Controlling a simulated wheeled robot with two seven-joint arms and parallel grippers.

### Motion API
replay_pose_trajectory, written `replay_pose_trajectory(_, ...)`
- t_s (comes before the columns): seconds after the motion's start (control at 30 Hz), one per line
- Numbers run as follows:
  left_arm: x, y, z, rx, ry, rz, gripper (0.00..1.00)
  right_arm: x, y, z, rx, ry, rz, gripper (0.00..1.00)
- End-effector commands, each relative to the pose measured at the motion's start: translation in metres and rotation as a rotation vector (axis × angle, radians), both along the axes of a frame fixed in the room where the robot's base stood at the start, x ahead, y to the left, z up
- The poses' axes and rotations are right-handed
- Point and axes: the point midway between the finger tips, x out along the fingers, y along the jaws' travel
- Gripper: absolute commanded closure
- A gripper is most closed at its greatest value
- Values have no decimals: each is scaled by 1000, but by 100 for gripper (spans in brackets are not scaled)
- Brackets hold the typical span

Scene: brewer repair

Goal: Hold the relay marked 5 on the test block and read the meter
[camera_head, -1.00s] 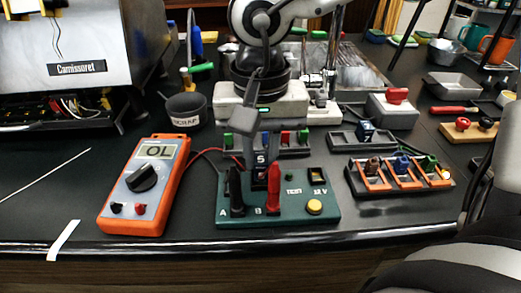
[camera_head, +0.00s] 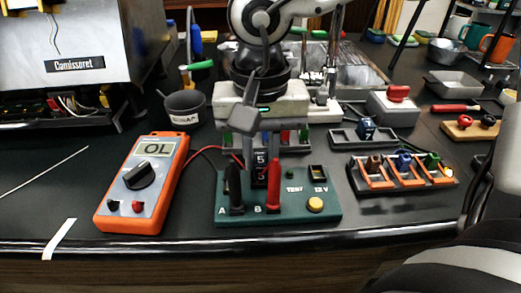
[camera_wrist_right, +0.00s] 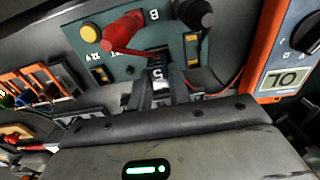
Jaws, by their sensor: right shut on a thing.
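The relay marked 5 (camera_head: 260,168) is a small dark block with white figures, upright at the green test block (camera_head: 228,213), behind the black probe (camera_head: 235,188) and red probe (camera_head: 273,188). My right gripper (camera_head: 262,150) reaches down from above, shut on this relay. The right wrist view also shows the relay (camera_wrist_right: 159,73) between the fingertips, over the test block's dark socket area. I cannot tell whether it touches the contacts. The orange meter (camera_head: 117,205) lies left of the block and reads OL on its display (camera_head: 157,149). My left gripper is out of view.
A tray holding the relay marked 7 (camera_head: 366,129) and an orange-slotted rack (camera_head: 375,179) stand right of the block. A rack of coloured relays is behind it. A dark scrap cup (camera_head: 186,108) stands behind the meter. The table's front edge (camera_head: 300,237) is close.

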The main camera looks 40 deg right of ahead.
Motion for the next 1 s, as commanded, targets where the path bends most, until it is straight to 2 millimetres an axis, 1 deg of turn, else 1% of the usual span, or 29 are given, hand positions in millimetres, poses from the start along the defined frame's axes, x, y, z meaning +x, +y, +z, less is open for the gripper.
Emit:
replay_pose_trajectory(0.3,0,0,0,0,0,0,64,0,0,0,0,-1,0,100)
replay_pose_trajectory(0.73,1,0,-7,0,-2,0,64,0,0,-4,0,-1,0,100)
replay_pose_trajectory(1.0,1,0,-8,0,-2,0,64,0,0,-4,1,-2,0,100)
